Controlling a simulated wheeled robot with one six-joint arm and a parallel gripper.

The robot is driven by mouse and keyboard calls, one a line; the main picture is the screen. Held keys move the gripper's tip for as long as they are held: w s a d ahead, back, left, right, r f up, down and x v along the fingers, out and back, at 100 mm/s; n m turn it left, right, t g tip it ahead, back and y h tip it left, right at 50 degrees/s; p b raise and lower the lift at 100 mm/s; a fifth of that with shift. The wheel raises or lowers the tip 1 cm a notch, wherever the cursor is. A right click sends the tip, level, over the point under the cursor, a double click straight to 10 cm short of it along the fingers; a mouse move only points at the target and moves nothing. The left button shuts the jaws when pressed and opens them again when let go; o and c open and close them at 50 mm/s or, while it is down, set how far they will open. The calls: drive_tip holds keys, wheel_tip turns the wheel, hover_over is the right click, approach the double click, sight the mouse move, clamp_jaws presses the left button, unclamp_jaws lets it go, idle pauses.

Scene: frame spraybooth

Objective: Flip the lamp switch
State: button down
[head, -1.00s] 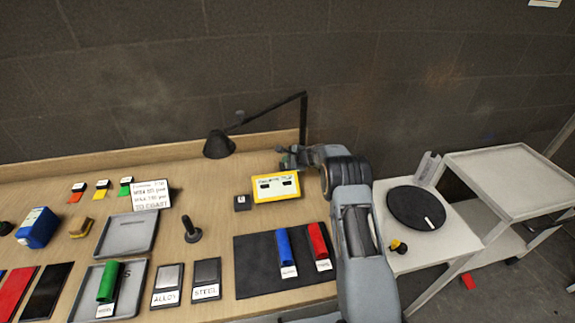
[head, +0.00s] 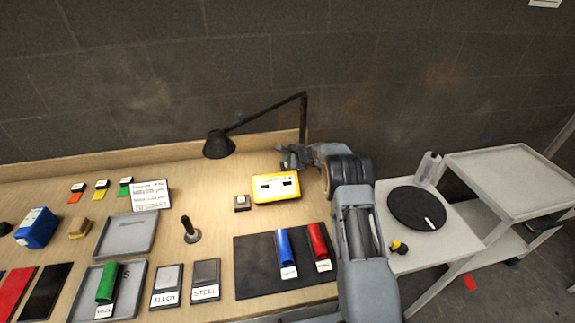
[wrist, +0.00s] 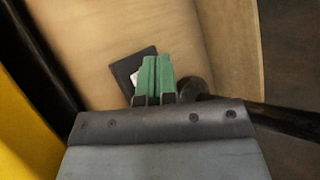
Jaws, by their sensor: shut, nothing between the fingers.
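The black desk lamp (head: 219,146) stands at the back of the bench, with its shade to the left and its post at the wall side. My gripper (head: 284,160) is beside the post, behind the yellow box. In the wrist view the green fingertips of my gripper (wrist: 157,65) are together with nothing between them. They overlap a small dark plate with a white mark (wrist: 125,72), perhaps the lamp switch, partly hidden by the fingers. I cannot tell whether they touch it. A dark round part and rod (wrist: 193,90), likely the lamp's, is close to their right.
The yellow box (head: 276,187) is in front of my gripper, with a small dark block (head: 242,203) to its left. A black mat (head: 255,262) bears blue and red cylinders. A turntable (head: 416,208) is to the right. Bare bench lies left of the block.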

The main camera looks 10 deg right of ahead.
drive_tip(key=shift+r, duration=0.15)
drive_tip(key=shift+s+r+p, duration=0.2)
drive_tip(key=shift+r+p, duration=0.25)
drive_tip(key=shift+r, duration=0.6)
drive_tip(key=shift+s+r+p, duration=0.2)
drive_tip(key=shift+r+p, duration=0.2)
drive_tip(key=shift+r, duration=0.85)
drive_tip(key=s+a+r+n+g+h, duration=0.3)
drive_tip(key=s+r+n, duration=0.7)
drive_tip(key=s+r, duration=0.9)
drive_tip(key=s+d+n+h, duration=0.1)
drive_tip(key=s+n, duration=0.1)
drive_tip(key=s, duration=0.6)
drive_tip(key=s+d+f+n+h, duration=0.1)
drive_tip(key=s+n, duration=0.2)
drive_tip(key=s, duration=0.5)
drive_tip(key=s+d+f+n+g+h, duration=0.1)
drive_tip(key=s+n, duration=0.2)
drive_tip(key=s, duration=0.6)
drive_tip(key=shift+d+f, duration=0.2)
drive_tip(key=shift+f, duration=0.05)
